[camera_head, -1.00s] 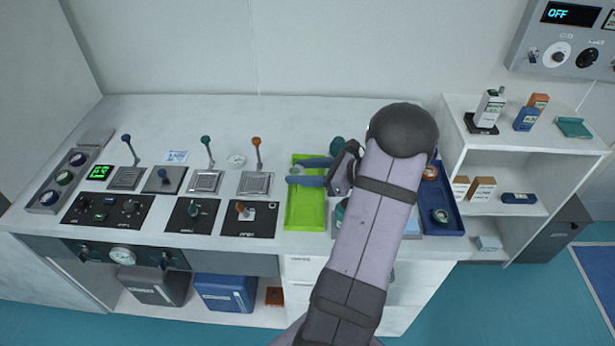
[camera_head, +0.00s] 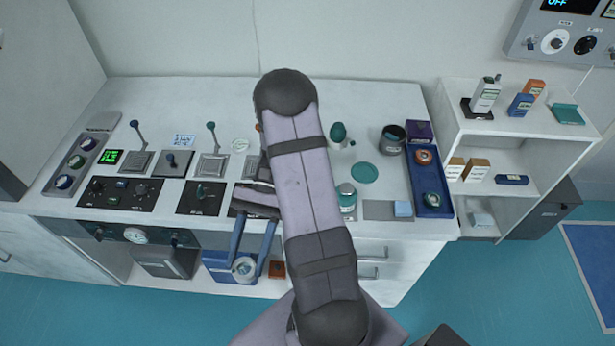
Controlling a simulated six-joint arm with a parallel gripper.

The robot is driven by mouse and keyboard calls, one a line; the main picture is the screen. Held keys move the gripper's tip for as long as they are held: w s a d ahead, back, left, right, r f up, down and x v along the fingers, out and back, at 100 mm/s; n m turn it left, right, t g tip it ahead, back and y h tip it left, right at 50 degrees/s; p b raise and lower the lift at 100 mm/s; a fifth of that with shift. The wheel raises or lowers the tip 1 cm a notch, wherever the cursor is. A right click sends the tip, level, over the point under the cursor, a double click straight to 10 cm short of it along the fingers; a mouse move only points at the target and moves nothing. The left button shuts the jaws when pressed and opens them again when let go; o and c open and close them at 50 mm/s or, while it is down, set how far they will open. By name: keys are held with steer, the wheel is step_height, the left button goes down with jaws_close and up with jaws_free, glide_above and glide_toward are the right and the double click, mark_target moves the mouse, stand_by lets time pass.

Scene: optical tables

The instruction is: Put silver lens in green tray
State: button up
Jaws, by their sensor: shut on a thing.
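My gripper (camera_head: 246,266) is below my arm, its two blue fingers pointing down in front of the counter's front edge. A round silver lens (camera_head: 244,268) is between the fingertips, and the gripper is shut on it. The gripper and lens appear in front of the blue box under the counter. The green tray is hidden behind my arm now. A second earlier it shows lying on the counter right of the levers.
The counter (camera_head: 300,90) holds levers and control panels at left. A blue tray (camera_head: 433,208) with round parts stands at right, near a dark jar (camera_head: 391,140). A green disc (camera_head: 364,173) and a glass jar (camera_head: 347,197) are right of my arm. White shelves (camera_head: 520,150) stand farther right.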

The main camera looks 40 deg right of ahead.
steer(key=s+d+f+n+g+h+b, duration=0.2)
steer(key=d+n+h+b, duration=0.2)
steer(key=d+n+h, duration=0.55)
steer(key=s+d+f+n+g+h+b, duration=0.1)
steer(key=d+f+n+g+h+b, duration=0.2)
steer(key=d+n+h, duration=0.65)
steer(key=w+d+r+n+t+h+b, duration=0.1)
steer(key=w+d+n+t+h+b, duration=0.15)
steer(key=w+d+n+t, duration=0.35)
steer(key=w+d+r+n+t+h+b, duration=0.1)
steer(key=w+d+n+t+b, duration=0.2)
steer(key=w, duration=0.4)
steer(key=w+d+r+n+t+h+b, duration=0.1)
steer(key=w+d+n+t+h+b, duration=0.15)
steer(key=w+t, duration=0.4)
steer(key=shift+n+y, duration=0.3)
steer(key=shift+n, duration=0.15)
steer(key=shift+w+f, duration=0.15)
steer(key=shift+f, duration=4.8)
steer(key=o, duration=0.8)
